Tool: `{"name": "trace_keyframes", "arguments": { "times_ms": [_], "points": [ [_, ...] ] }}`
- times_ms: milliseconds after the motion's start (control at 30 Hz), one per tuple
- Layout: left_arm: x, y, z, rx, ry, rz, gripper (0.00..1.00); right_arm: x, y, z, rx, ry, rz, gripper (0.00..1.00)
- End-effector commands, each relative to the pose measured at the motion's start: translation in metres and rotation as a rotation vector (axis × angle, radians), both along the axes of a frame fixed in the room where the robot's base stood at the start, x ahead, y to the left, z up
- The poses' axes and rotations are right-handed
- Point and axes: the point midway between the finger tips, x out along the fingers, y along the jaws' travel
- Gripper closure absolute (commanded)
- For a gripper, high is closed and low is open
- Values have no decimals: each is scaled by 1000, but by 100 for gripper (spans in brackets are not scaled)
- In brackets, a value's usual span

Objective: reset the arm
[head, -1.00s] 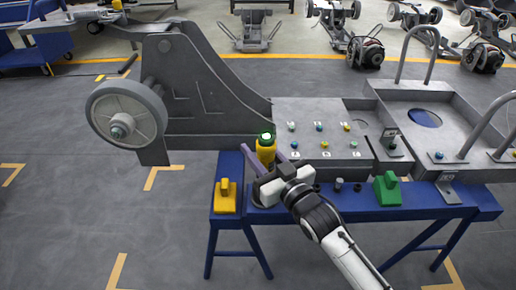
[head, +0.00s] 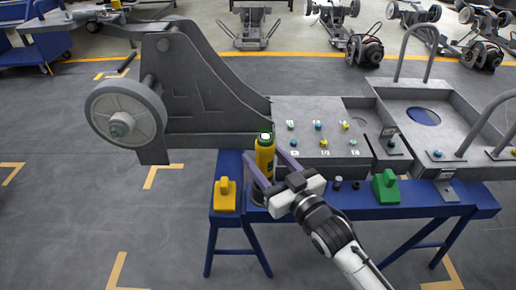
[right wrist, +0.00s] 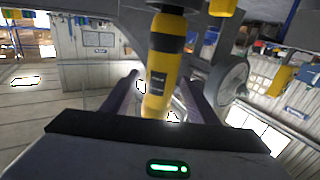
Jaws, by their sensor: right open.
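A yellow and black cylindrical tool (head: 264,158) stands upright at the left part of the blue bench, in front of the grey chassis (head: 210,100). My right gripper (head: 262,152) is open, its two purple-grey fingers on either side of the tool. In the right wrist view the tool (right wrist: 162,65) shows between the spread fingers, with gaps on both sides. Its lower end partly hides behind the gripper in the head view. My left gripper is in neither view.
The blue bench (head: 380,212) also holds a yellow block-like item (head: 225,195) at left and a green one (head: 386,187) at right. A panel with coloured knobs (head: 310,108) lies behind. A wheel (head: 126,122) hangs at the chassis's left. The front floor is clear.

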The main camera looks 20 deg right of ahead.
Motion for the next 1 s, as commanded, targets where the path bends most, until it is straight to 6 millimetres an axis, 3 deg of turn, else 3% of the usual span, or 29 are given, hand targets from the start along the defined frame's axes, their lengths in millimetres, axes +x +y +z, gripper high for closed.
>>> {"name": "trace_keyframes", "arguments": {
  "times_ms": [100, 300, 633, 767, 900, 1000],
  "points": [
    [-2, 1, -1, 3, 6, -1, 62, -26, -6, 0, 0, 2, 0, 46],
    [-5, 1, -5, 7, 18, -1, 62, -54, -14, 1, 1, -2, 0, 46],
    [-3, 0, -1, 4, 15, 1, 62, -67, -16, -4, 0, 18, -2, 46],
    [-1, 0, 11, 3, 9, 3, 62, -91, -14, -46, -20, 165, -14, 46],
    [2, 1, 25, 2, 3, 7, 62, -146, -8, -113, -56, 413, -21, 46],
    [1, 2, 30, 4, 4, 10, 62, -191, -3, -152, -78, 572, -13, 46]
  ]
}}
